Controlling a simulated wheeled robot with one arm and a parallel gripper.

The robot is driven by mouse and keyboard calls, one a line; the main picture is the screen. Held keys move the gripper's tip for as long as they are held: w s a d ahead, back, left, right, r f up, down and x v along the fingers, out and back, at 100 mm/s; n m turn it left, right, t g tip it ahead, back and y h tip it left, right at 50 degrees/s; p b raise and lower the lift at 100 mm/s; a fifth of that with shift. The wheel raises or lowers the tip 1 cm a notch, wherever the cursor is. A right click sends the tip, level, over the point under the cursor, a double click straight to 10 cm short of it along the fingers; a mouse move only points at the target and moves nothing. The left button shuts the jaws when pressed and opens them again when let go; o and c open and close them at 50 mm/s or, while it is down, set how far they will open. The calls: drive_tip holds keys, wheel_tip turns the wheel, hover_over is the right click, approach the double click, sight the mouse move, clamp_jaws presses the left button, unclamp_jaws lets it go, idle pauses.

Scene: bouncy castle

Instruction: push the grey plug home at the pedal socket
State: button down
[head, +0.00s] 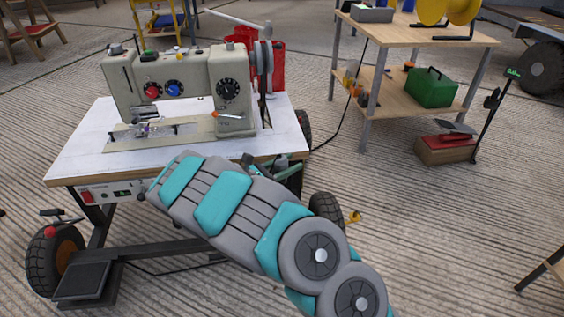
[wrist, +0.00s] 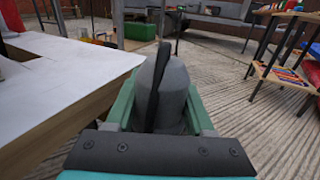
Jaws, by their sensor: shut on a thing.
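The grey plug (wrist: 176,95) is a rounded grey body between the green fingers of my gripper (wrist: 162,104) in the wrist view, with a dark strip, perhaps its cable, running up along its left side. My gripper is shut on it beside the white tabletop's edge. In the head view my arm hides most of the gripper; only a bit of green and dark shows by the table's right front corner. The foot pedal (head: 84,280) is a black plate low at left, with a thin dark cable trailing right. I cannot make out the pedal socket in either view.
A beige sewing machine (head: 185,90) stands on the white-topped wheeled table (head: 75,160). A control box (head: 115,193) with a red button hangs under its front edge. A wooden shelf unit (head: 420,95) with a green case stands at back right. The concrete floor at right is mostly clear.

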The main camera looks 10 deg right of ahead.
drive_tip(key=d+f+m+g+h+b, duration=0.1)
drive_tip(key=d+f+m+g+b, duration=0.1)
drive_tip(key=f, duration=0.7)
drive_tip(key=shift+s+d+f+g+b, duration=0.2)
drive_tip(key=shift+s+d+g+b, duration=0.35)
drive_tip(key=shift+b, duration=0.85)
drive_tip(key=shift+w+f+p, duration=0.1)
drive_tip(key=shift+p, duration=0.5)
idle(0.4)
drive_tip(key=shift+f+b, duration=0.4)
drive_tip(key=shift+f, duration=1.6)
idle(1.5)
drive_tip(key=shift+c, duration=1)
unclamp_jaws()
drive_tip(key=shift+a, duration=0.1)
drive_tip(key=p+v, duration=0.1)
drive_tip(key=v, duration=0.6)
drive_tip(key=shift+a+f, duration=0.15)
drive_tip(key=shift+a, duration=0.15)
